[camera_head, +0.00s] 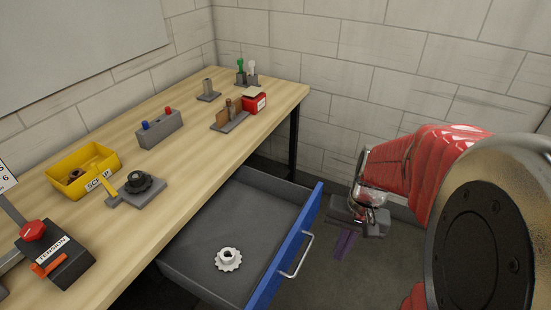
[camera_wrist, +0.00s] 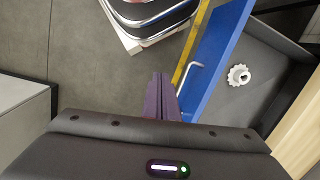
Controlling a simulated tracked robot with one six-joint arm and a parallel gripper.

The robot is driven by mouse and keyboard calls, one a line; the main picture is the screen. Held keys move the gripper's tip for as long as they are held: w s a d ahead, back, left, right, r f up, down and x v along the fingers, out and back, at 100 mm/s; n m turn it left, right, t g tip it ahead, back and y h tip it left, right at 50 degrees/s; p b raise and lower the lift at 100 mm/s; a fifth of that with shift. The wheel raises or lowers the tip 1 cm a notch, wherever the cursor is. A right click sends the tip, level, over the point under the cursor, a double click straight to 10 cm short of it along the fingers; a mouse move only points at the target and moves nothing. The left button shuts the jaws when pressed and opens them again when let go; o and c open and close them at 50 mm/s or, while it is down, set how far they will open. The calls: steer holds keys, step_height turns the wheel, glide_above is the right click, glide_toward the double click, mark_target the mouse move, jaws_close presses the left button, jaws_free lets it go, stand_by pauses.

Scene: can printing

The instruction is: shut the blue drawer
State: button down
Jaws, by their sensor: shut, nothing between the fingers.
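The blue drawer (camera_head: 286,262) stands pulled out from under the wooden workbench, with a bare metal handle (camera_head: 297,256) on its blue front. A white toothed gear (camera_head: 229,259) lies on its grey floor. The drawer front (camera_wrist: 216,58) and handle (camera_wrist: 187,76) also show in the wrist view, right of my fingers. My gripper (camera_head: 344,244), with purple fingers, is outside the drawer, to the right of its front in the head view. In the wrist view my gripper (camera_wrist: 160,78) is shut and empty, close to the handle's left side; I cannot tell whether they touch.
The workbench (camera_head: 200,125) carries a yellow scrap bin (camera_head: 83,169), a tension control box (camera_head: 55,262), a grey block with red and blue knobs (camera_head: 159,130) and a red box (camera_head: 254,102). A dark bench leg (camera_head: 293,142) stands behind the drawer. Clear floor lies in front.

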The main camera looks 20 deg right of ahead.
steer(key=d+f+m+t+y, duration=0.25)
steer(key=f+m+y, duration=0.25)
steer(key=f+m, duration=0.3)
steer(key=d+f+m+t+y, duration=0.2)
steer(key=d+f+m+y, duration=0.3)
steer(key=f, duration=0.6)
steer(key=w+d+m+t+y, duration=0.1)
steer(key=w+d+m+t, duration=0.4)
steer(key=w+m+t, duration=0.2)
steer(key=shift+w+d+r+t, duration=0.25)
steer(key=shift+w+d+t, duration=0.15)
steer(key=shift+w+t, duration=0.35)
glide_toward(306, 227)
steer(key=x, duration=0.6)
steer(key=shift+w, duration=0.2)
steer(key=shift+a, duration=0.1)
